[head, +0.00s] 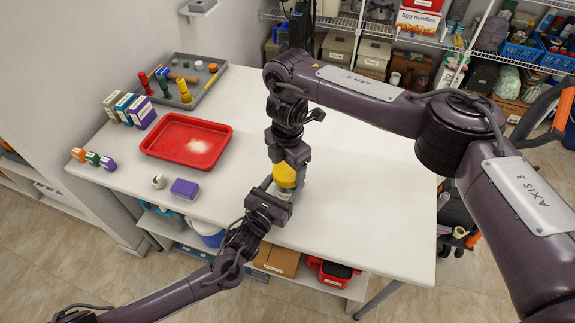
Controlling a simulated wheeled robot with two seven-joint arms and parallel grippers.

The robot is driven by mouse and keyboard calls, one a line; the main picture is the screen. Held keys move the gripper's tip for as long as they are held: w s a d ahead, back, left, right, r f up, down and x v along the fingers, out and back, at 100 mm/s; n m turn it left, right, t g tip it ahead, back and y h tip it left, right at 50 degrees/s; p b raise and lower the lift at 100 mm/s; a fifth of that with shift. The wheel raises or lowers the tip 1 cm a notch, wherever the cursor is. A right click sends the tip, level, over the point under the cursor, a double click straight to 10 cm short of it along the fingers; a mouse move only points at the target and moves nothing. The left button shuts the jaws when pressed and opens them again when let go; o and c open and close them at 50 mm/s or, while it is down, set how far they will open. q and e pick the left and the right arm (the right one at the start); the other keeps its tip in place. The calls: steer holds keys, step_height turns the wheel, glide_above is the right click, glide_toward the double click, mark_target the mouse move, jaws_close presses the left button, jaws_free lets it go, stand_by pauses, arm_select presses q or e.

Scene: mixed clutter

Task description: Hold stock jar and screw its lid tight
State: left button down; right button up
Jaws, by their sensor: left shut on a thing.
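The stock jar (283,194) stands near the front edge of the white table, mostly hidden by my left gripper. Its yellow lid (285,176) shows above it, on or at the jar's mouth. My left gripper (278,192) comes in from the lower left and is shut on the jar's body. My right gripper (287,163) points down from above, directly over the lid. Its fingertips are at the lid's top, and whether they grip it I cannot tell. How far the lid is threaded is not visible.
A red tray (153,149) with a pale patch lies left on the table (345,205). Behind it is a grey tray (212,82) with colored pegs. Small boxes (128,110), a purple block (185,188) and a white ring (158,182) stand nearby. The table's right side is clear.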

steer(key=shift+o, duration=1.2)
steer(key=shift+r, duration=2.25)
steer(key=shift+c, duration=0.2)
